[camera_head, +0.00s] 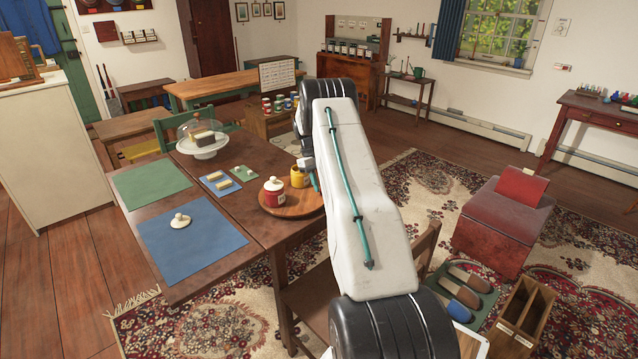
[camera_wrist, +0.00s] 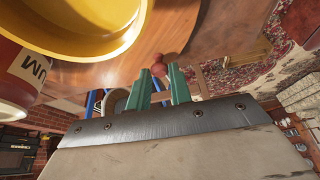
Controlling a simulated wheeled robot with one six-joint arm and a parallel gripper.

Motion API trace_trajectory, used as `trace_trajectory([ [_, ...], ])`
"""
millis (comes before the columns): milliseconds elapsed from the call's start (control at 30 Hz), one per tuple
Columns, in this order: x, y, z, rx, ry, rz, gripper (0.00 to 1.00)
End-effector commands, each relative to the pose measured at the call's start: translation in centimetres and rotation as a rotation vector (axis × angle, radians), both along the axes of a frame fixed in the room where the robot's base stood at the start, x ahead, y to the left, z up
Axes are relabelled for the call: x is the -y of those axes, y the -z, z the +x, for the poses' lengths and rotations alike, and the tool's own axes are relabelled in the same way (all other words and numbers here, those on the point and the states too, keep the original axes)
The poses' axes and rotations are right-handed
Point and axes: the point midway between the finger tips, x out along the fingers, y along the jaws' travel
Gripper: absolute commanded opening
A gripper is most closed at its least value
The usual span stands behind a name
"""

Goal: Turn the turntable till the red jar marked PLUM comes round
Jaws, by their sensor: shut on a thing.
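The wooden turntable (camera_head: 291,211) sits at the right end of the brown table. The red jar (camera_head: 273,193) with a white lid stands on its near left part. In the wrist view the red jar (camera_wrist: 22,80) shows at the left edge with "UM" readable on its label. My arm hides the turntable's right side in the head view.
A blue mat (camera_head: 205,255) with a white lid (camera_head: 180,220) and a green mat (camera_head: 150,183) lie left on the table. A glass-domed stand (camera_head: 203,148) is behind. A chair (camera_head: 310,300) stands close below my arm.

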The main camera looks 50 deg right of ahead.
Motion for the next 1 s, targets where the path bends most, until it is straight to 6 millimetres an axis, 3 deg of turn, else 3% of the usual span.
trace_trajectory([
  [500,-0.13,-0.02,0.02,0.001,0.01,0.0,0.0],
  [533,-0.13,-0.02,0.02,0.001,0.01,0.0,0.24],
  [600,-0.13,-0.02,0.02,0.001,0.01,0.0,0.43],
  [1000,0.02,-0.9,0.38,0.002,0.01,-0.001,0.43],
])
